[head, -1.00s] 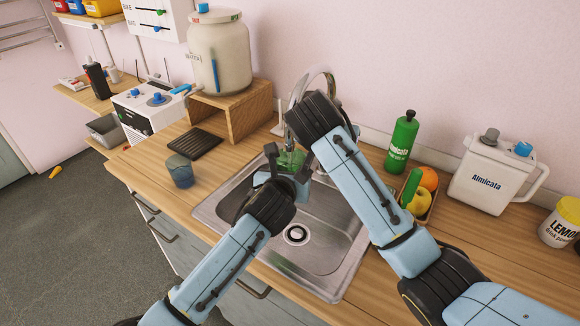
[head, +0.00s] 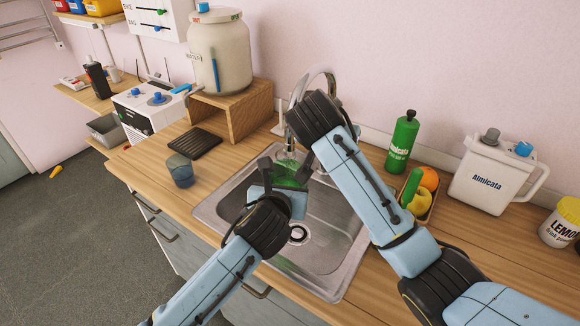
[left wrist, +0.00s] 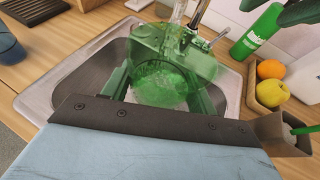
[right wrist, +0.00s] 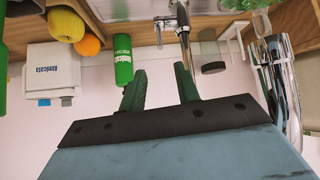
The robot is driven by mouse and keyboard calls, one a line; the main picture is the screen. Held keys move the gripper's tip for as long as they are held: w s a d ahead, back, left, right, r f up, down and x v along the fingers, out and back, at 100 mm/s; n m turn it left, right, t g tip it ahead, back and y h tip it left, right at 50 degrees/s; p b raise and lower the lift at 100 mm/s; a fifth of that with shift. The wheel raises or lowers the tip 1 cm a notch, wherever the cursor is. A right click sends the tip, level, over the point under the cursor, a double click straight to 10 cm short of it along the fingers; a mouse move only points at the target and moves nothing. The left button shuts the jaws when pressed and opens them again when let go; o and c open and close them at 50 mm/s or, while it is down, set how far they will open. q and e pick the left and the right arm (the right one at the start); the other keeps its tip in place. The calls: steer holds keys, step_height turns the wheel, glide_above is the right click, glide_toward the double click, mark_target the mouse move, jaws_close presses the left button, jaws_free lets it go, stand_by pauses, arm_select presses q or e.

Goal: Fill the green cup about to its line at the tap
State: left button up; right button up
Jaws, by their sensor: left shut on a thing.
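The clear green cup (head: 291,180) is held over the sink (head: 325,262), below the tap (head: 328,80). My left gripper (head: 284,172) is shut on it, with a finger on each side; the left wrist view shows the cup (left wrist: 165,80) between the fingers, roughly upright. The bottom of the cup looks wavy and bright there; its line and water level cannot be made out. My right gripper is beside the tap, its fingers hidden in the head view. In the right wrist view its fingers (right wrist: 161,80) are apart, near the chrome tap lever (right wrist: 183,38).
A blue cup (head: 180,170) stands on the counter left of the sink. A black mat (head: 194,142) lies behind it. A green bottle (head: 402,142), a fruit tray (head: 425,216) and a white jug (head: 492,175) stand to the right. The sink's front part is free.

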arm_select(q)
steer(key=s, duration=0.3)
steer(key=shift+a, duration=0.3)
arm_select(e)
steer(key=shift+w+d+f+g+y, duration=0.25)
steer(key=shift+w+d+f+g, duration=0.45)
steer(key=shift+w+f, duration=0.65)
steer(key=shift+w+d+f+g+y, duration=0.3)
steer(key=shift+w+d+f+g, duration=0.35)
steer(key=shift+w+f, duration=0.75)
steer(key=shift+w+d+f+g+y, duration=0.25)
steer(key=shift+w+d+f+g, duration=0.2)
steer(key=shift+w+f+g, duration=0.65)
steer(key=shift+f+t, duration=0.25)
steer(key=shift+f, duration=0.15)
jaws_close()
